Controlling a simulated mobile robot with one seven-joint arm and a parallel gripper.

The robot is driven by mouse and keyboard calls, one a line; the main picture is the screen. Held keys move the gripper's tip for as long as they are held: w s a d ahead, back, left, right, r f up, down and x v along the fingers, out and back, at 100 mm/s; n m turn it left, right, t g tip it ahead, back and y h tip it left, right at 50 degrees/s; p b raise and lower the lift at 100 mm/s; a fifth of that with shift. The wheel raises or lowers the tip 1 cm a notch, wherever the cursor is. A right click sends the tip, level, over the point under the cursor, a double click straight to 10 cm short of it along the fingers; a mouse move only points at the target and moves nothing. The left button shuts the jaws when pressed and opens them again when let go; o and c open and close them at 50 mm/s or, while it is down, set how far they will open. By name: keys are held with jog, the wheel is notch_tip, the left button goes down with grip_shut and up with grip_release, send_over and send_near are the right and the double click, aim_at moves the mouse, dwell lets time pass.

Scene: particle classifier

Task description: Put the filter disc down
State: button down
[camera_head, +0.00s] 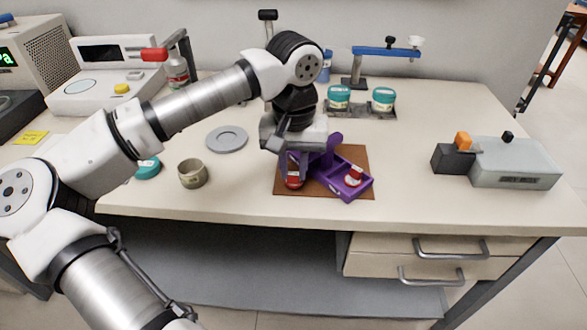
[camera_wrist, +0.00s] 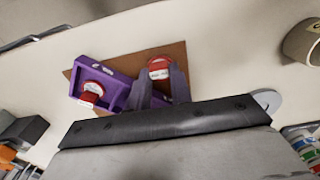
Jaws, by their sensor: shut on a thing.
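My gripper (camera_head: 291,175) is shut on a small red piece with a white label (camera_head: 293,183), which I take as the filter disc. In the wrist view the red piece (camera_wrist: 160,68) shows between the two fingertips (camera_wrist: 161,82). It is low over the left part of a brown mat (camera_head: 285,190). I cannot tell whether it touches the mat. A purple holder (camera_head: 350,189) sits on the mat to the right, close beside the fingers. A similar red and white piece (camera_head: 354,177) is in the holder's compartment; it also shows in the wrist view (camera_wrist: 92,90).
A grey round plate (camera_head: 227,139) and an olive cup (camera_head: 193,174) stand left of the mat. Two teal-lidded jars (camera_head: 383,98) are behind it. A grey box device (camera_head: 515,163) is far right. The table between mat and device is clear.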

jog(key=shift+f, duration=0.45)
jog(key=shift+f, duration=0.25)
jog(key=c, duration=1.3)
grip_release()
jog(key=shift+r, duration=0.1)
jog(key=shift+o, duration=0.2)
